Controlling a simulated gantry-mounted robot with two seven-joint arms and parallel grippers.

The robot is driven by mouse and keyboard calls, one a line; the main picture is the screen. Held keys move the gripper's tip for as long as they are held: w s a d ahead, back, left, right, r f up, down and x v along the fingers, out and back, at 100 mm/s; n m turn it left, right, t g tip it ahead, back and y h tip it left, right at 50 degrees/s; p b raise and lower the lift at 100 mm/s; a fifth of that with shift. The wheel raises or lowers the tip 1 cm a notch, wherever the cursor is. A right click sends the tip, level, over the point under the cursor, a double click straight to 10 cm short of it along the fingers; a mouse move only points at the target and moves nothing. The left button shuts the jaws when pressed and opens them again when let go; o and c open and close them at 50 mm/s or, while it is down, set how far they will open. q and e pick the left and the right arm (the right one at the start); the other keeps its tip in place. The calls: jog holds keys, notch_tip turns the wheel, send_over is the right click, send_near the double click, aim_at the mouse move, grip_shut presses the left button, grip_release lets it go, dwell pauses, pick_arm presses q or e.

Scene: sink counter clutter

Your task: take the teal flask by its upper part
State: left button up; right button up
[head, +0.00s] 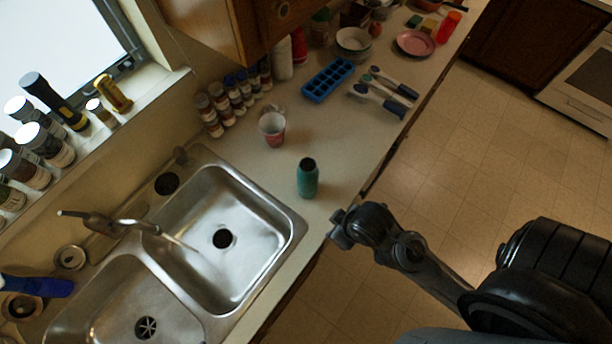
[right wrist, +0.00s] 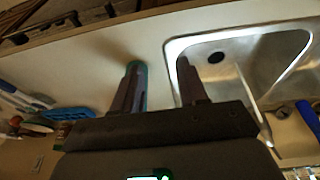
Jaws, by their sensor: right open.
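The teal flask (head: 308,180) stands upright on the counter, just right of the sink, with a dark top. My right gripper (head: 343,230) is to its lower right in the head view, apart from it, near the counter's front edge. In the right wrist view the right gripper (right wrist: 158,70) is open with nothing between its fingers. There the flask (right wrist: 144,88) shows as a teal strip, mostly hidden behind the left finger. I cannot tell whether that finger touches it. My left gripper is not in view.
The double sink (head: 268,190) with its faucet (head: 125,224) lies left of the flask. A cup (head: 272,128), spice jars (head: 222,103), a blue ice tray (head: 328,80) and utensils (head: 380,98) stand or lie farther back. The counter around the flask is clear.

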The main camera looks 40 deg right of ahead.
jog(key=shift+w+r, duration=0.25)
jog(key=shift+w, duration=0.3)
jog(key=shift+a, duration=0.15)
jog(key=o, duration=0.3)
jog(key=shift+s, duration=0.15)
jog(key=o, duration=0.7)
